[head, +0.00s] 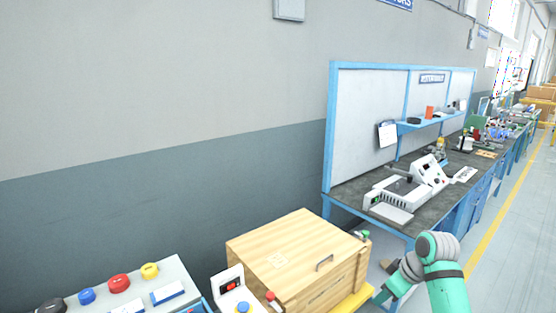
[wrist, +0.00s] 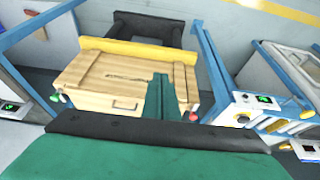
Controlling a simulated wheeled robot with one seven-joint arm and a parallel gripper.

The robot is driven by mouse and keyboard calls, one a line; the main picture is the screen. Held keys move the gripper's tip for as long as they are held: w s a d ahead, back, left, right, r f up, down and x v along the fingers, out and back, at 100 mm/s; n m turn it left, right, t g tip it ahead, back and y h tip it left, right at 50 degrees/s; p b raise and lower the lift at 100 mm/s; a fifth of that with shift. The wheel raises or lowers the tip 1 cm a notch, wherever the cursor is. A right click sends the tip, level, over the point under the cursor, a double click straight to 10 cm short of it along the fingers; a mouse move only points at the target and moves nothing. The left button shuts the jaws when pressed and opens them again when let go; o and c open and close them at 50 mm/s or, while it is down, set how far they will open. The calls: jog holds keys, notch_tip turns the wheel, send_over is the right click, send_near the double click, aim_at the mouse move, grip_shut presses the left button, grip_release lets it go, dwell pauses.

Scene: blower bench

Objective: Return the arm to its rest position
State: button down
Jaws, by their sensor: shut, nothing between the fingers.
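My teal and grey arm (head: 440,268) shows at the bottom right of the head view, bent at a rounded grey joint, in front of the workbench. A teal part reaches down and left beside the wooden crate. I cannot make out the fingertips in the head view. In the wrist view my gripper (wrist: 161,82) shows as a dark green finger shape at the middle, with the fingers together and nothing between them. It overlaps the view of the wooden crate (wrist: 110,75); I cannot tell the distance between them.
The wooden crate, closed, also stands at bottom centre in the head view (head: 290,243). A control panel with coloured knobs (head: 118,284) is at the lower left. The blue-framed workbench (head: 350,190) at right holds a white device (head: 428,172). Open floor (head: 500,260) lies at far right.

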jog(key=w+a+f+m+t+y, duration=0.1)
jog(key=w+a+f+t, duration=0.1)
jog(key=a+f, duration=0.75)
jog(key=w+a+f+m+t+y, duration=0.2)
jog(key=a+f, duration=0.4)
jog(key=a, duration=0.6)
jog(key=s+a+f+m+t+h, duration=0.1)
jog(key=s+a+f+m+t, duration=0.3)
jog(key=s+a+f, duration=0.6)
jog(key=s+a+m+t+h, duration=0.2)
jog(key=s+m+h, duration=0.15)
jog(key=s, duration=1.95)
jog(key=s+d+r+n+t, duration=0.1)
jog(key=s+d+r, duration=0.1)
jog(key=s+r, duration=0.4)
jog(key=s+d+r+n+h, duration=0.1)
jog(key=s+d+r+n, duration=0.1)
jog(key=s+r, duration=0.5)
jog(key=s, duration=0.5)
jog(key=shift+s+r+t, duration=0.15)
jog(key=shift+t, duration=0.25)
